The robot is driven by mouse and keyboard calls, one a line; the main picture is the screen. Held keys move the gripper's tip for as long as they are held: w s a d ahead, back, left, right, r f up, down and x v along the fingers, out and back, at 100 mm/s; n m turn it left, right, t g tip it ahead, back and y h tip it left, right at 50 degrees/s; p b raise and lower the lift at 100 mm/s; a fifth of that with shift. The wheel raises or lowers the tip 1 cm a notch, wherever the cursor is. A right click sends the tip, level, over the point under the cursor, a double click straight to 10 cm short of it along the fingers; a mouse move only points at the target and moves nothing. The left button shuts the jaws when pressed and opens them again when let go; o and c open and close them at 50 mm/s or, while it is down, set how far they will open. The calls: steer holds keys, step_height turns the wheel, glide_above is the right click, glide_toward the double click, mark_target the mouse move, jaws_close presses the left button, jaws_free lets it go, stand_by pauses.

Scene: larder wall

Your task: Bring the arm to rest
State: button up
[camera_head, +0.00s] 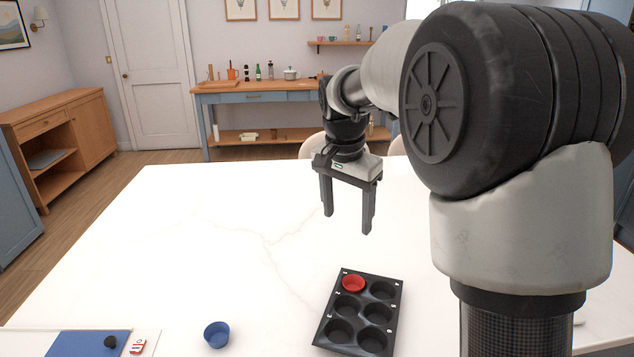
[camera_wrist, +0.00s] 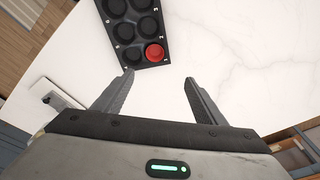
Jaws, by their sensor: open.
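My gripper (camera_head: 347,211) is open and empty, held above the white table with its fingers pointing down. In the wrist view my gripper (camera_wrist: 158,82) also shows its two fingers apart with only table between them. The black muffin tray (camera_head: 338,322) lies on the table, nearer than the gripper, and it also shows at the top of the wrist view (camera_wrist: 134,57). A red cup (camera_head: 354,284) sits in one of its corner hollows; it also shows in the wrist view (camera_wrist: 154,53). The other visible hollows look empty. A blue cup (camera_head: 216,335) stands on the table left of the tray.
A blue mat (camera_head: 80,345) lies at the front left, with a dark lump (camera_head: 110,342) and a small red and white item (camera_head: 138,343) at its right edge. Chairs (camera_head: 313,147) stand at the table's far edge. The white table's (camera_head: 190,225) left and middle are clear.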

steer(key=s+d+r+n+t+p, duration=0.1)
steer(key=s+r+n+p, duration=0.1)
steer(key=s+r, duration=0.45)
steer(key=s+d+r+n+t+p, duration=0.1)
steer(key=s+r+n+p, duration=0.2)
steer(key=s, duration=0.6)
steer(key=s+n+t+y+p, duration=0.1)
steer(key=s+n, duration=0.2)
steer(key=s, duration=0.8)
steer(key=shift+s+n+t+p, duration=0.15)
steer(key=shift+n+t+p, duration=0.15)
steer(key=shift+n+p, duration=0.1)
